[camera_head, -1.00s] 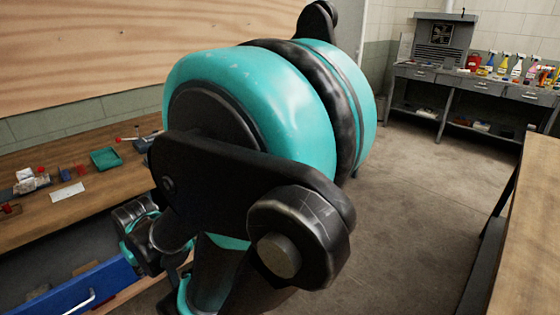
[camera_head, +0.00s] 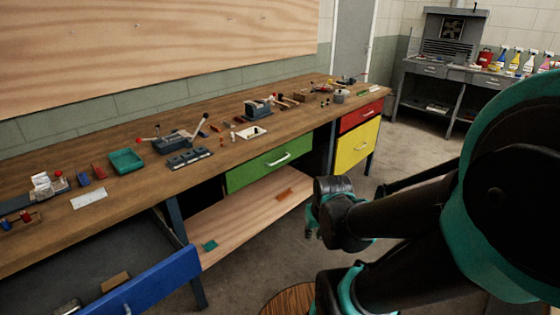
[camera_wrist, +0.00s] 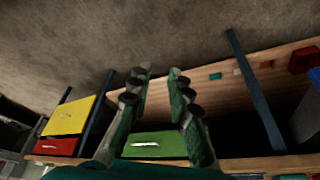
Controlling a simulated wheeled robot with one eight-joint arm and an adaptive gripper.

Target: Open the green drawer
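The green drawer (camera_head: 268,170) sits under the workbench and looks shut, with a light bar handle (camera_head: 281,158) on its front. It also shows in the wrist view (camera_wrist: 172,150), with its handle (camera_wrist: 146,145) seen between the lower parts of my fingers. My gripper (camera_wrist: 160,74) is open and empty, its two green and black fingers apart. In the head view my gripper (camera_head: 310,222) is small and partly hidden by my wrist, in front and to the right of the green drawer. It appears clear of the drawer and handle.
A blue drawer (camera_head: 150,284) stands pulled out at lower left. A red drawer (camera_head: 360,115) and a yellow drawer (camera_head: 357,146) are right of the green one. A wooden lower shelf (camera_head: 245,222) lies below. A round wooden stool top (camera_head: 288,300) is at the bottom.

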